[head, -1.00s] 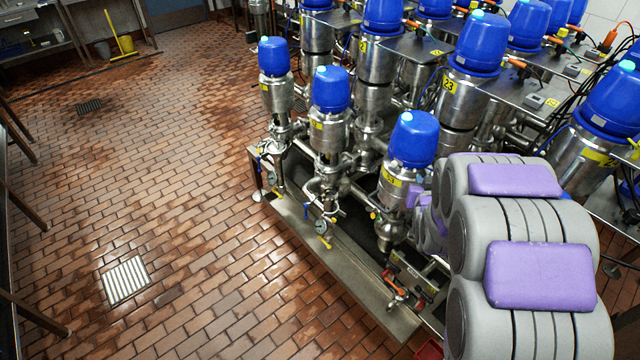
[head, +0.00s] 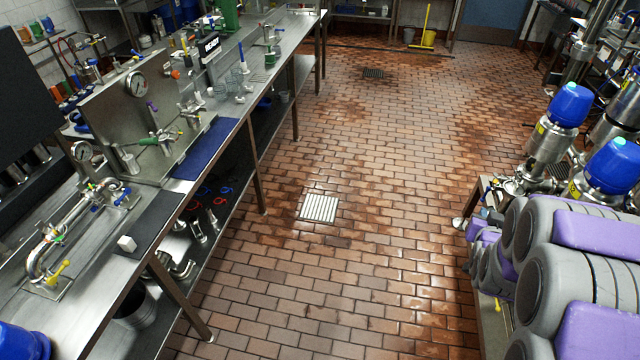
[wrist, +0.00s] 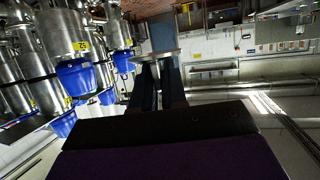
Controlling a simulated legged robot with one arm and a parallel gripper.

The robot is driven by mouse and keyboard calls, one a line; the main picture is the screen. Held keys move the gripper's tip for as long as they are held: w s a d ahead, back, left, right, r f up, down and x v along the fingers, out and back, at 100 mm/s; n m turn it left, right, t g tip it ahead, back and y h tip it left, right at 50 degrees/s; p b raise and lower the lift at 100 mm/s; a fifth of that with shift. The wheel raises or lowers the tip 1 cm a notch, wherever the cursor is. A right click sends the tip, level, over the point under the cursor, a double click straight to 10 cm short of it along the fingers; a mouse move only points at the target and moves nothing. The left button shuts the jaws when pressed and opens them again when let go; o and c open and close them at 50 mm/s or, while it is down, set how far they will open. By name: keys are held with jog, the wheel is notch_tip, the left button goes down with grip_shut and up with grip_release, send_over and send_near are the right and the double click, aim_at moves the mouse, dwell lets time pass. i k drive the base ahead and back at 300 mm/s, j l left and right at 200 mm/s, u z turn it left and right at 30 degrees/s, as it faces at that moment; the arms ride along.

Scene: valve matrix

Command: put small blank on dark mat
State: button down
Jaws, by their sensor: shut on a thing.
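In the wrist view my gripper (wrist: 158,78) is shut on a thin, round, shiny metal piece (wrist: 157,56), which looks like the small blank. It shows nearly edge-on across the fingertips. The dark mat (head: 156,219) lies on the steel bench at the left of the head view, along its front edge.
A blue mat (head: 205,148) lies farther along the bench (head: 262,72). Blue-topped valves (head: 570,105) stand at right. The tiled floor between is clear.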

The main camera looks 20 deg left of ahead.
aim_at(151, 221)
jog(key=u, duration=1.65)
jog(key=i+j+u, duration=0.3)
jog(key=i, duration=0.35)
jog(key=i+u, duration=0.3)
jog(key=i, duration=0.3)
